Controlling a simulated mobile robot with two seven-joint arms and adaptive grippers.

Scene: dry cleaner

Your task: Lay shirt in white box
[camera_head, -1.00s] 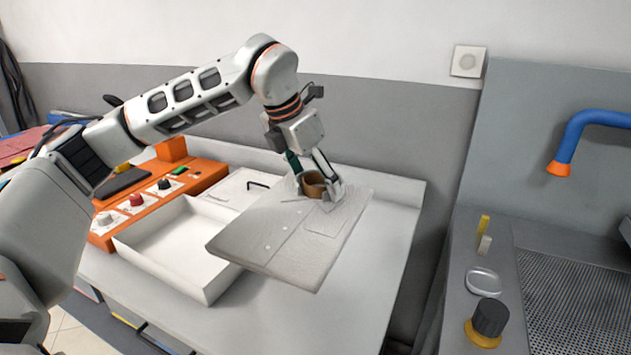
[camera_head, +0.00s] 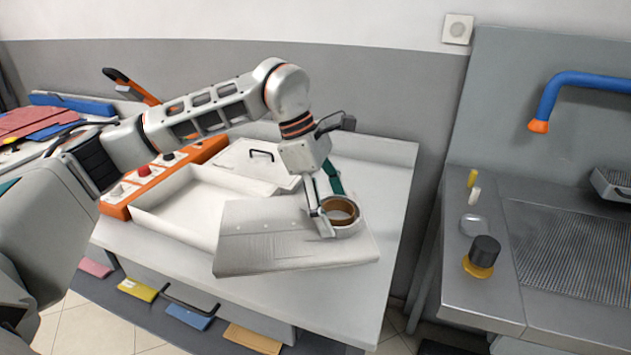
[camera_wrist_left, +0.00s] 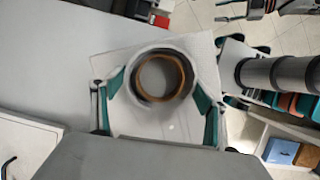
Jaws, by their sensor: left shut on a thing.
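A folded light grey shirt (camera_head: 270,243) with a round collar (camera_head: 340,211), brown inside, is held flat by my left gripper (camera_head: 331,219). The gripper is shut on the collar end, with a finger on either side of the collar in the left wrist view (camera_wrist_left: 158,88). The shirt is to the right of the open white box (camera_head: 187,208), and its left part overlaps the box's right front corner in the picture. Whether it touches the table is hard to tell. The box looks empty. My right gripper is in neither view.
The box's flat lid (camera_head: 247,160) with a black handle lies behind it on the white table (camera_head: 385,170). An orange control panel (camera_head: 150,180) stands left of the box. A grey sink unit (camera_head: 470,280) is at the right. Folded coloured cloths lie below the table.

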